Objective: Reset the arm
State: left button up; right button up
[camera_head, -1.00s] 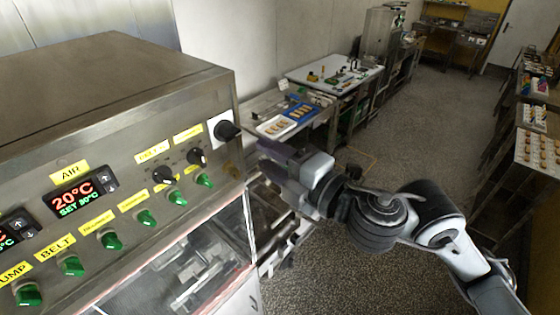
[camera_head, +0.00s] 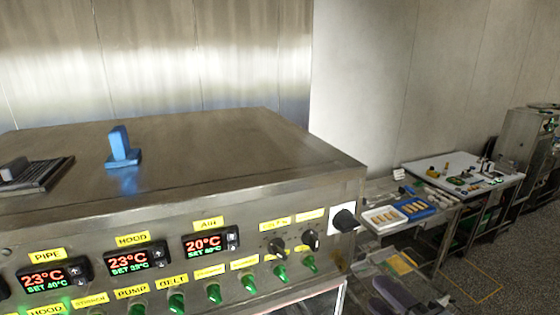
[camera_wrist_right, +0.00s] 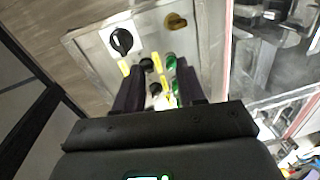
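My right gripper (camera_head: 398,296) shows only in part at the bottom edge of the head view, right of the steel machine (camera_head: 250,140). In the right wrist view my right gripper (camera_wrist_right: 157,88) has its two dark fingers apart, with nothing between them. Behind the gap is the control panel with a black rotary knob (camera_wrist_right: 122,40), green switches and yellow labels. I cannot tell the exact distance from the fingers to the panel. My left gripper is in neither view.
The machine's front has lit displays (camera_head: 206,243), green switches (camera_head: 250,283) and a large black knob (camera_head: 345,219). A blue object (camera_head: 122,148) stands on its top. To the right are a white tray (camera_head: 371,222), a blue tray (camera_head: 433,208) and a white table (camera_head: 440,163).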

jog(key=s+a+f+m+g+h+p, duration=0.15)
jog(key=s+f+m, duration=0.25)
jog(key=f, duration=0.6)
jog(key=s+a+f+m+g+y, duration=0.1)
jog(key=s+a+f+m+g, duration=0.25)
jog(key=f, duration=0.75)
jog(key=s+d+f+m+g+h, duration=0.2)
jog(key=s+d+f+m+g, duration=0.1)
jog(key=s+f+m, duration=0.2)
jog(key=s+d+f+m+g+h, duration=0.2)
jog(key=s+d+f+m+g, duration=0.2)
jog(key=s+f+m, duration=0.2)
notch_tip(320, 180, down, 3)
jog(key=shift+s+r+h, duration=0.15)
jog(key=shift+s+h, duration=0.2)
jog(key=shift+s, duration=0.9)
